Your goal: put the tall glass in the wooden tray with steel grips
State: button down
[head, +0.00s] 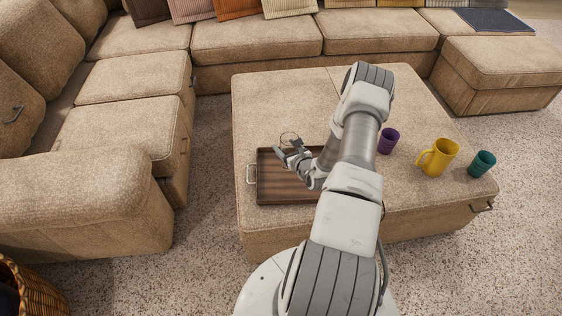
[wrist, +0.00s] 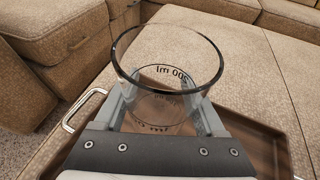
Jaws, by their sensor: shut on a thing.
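The tall glass (wrist: 168,75) is clear, with dark lettering on it. It stands between the two fingers of my gripper (wrist: 165,118) in the wrist view, and the fingers are shut on it. In the head view its rim (head: 290,138) shows just beyond my gripper (head: 292,152). The wooden tray with steel grips (head: 272,194) is dark brown and lies on the ottoman. Its left steel grip (head: 251,174) shows; its right end is hidden behind my arm. The glass is over the tray's left part. I cannot tell whether its base touches the tray floor.
The tray lies on a large beige ottoman (head: 275,95). To the right of my arm stand a purple cup (head: 388,141), a yellow mug (head: 439,157) and a teal cup (head: 482,164). A beige sofa (head: 140,120) wraps the left and back. The ottoman's far part is clear.

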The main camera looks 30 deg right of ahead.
jog(key=shift+w+a+f+b, duration=0.1)
jog(key=shift+a+f+b, duration=0.3)
jog(key=shift+f, duration=0.5)
jog(key=shift+w+a+f+b, duration=0.1)
jog(key=shift+a+f+b, duration=0.25)
jog(key=shift+f, duration=0.5)
jog(key=shift+w+a+f+b, duration=0.1)
jog(key=shift+a+f+b, duration=0.3)
jog(key=shift+f, duration=0.5)
jog(key=shift+f, duration=0.25)
grip_release()
jog(key=shift+s, duration=0.1)
jog(key=shift+r, duration=0.1)
jog(key=shift+r, duration=0.15)
jog(key=p+v, duration=0.3)
jog(key=v, duration=0.9)
jog(key=shift+p, duration=0.3)
